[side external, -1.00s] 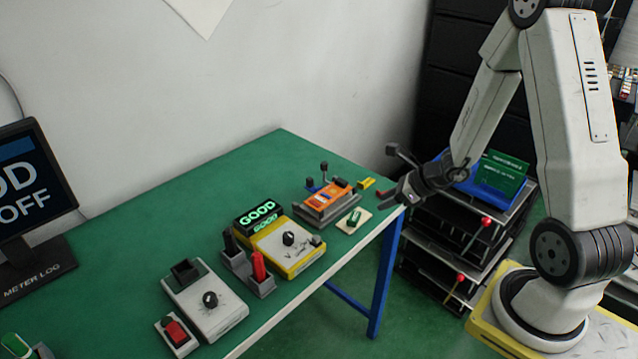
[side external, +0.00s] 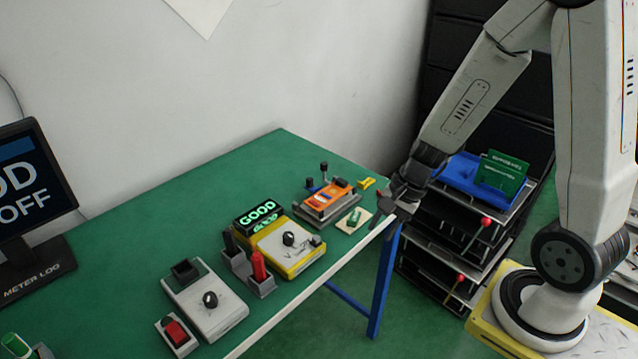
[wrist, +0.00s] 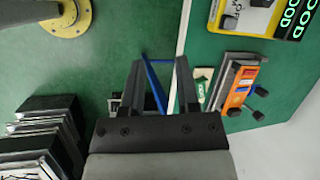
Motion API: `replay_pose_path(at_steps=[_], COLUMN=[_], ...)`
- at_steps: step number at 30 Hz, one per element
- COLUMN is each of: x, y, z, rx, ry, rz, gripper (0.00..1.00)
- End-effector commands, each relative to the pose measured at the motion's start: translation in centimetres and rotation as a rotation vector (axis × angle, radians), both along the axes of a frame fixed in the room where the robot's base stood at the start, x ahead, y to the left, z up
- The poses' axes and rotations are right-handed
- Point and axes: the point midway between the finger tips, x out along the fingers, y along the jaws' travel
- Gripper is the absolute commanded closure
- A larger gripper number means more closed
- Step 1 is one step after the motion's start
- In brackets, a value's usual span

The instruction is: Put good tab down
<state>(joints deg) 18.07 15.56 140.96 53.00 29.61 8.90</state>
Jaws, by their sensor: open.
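A yellow box (side external: 288,250) with a dark knob stands on the green table, with a lit GOOD sign (side external: 256,217) along its back. Both also show in the wrist view, where the box (wrist: 245,18) and the sign (wrist: 290,20) are cut off at the top right. I cannot make out a separate tab on it. My gripper (side external: 390,208) is at the table's right edge, to the right of the box and apart from it. In the wrist view my gripper (wrist: 158,70) has its two fingers spread with nothing between them, pointing toward the floor and table edge.
An orange device (side external: 328,201) and a small green switch (side external: 353,221) lie between my gripper and the yellow box. A two-lever block (side external: 248,272) and a white knob box (side external: 207,302) stand to the left. A tray rack (side external: 470,250) stands right of the table.

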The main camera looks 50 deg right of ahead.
Motion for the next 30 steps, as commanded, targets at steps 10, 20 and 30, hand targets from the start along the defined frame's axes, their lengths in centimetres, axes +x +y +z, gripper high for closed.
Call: replay_pose_path(at_steps=[10,20,30], x=[-1.7,-1.5,-1.4], y=[1.4,2.2,2.3], z=[1.9,3.8,4.2], rx=[-0.306,-0.541,-0.588], ry=[-0.119,-0.239,-0.264], rz=[0.654,1.143,1.24], gripper=[0.6,0.6,0.6])
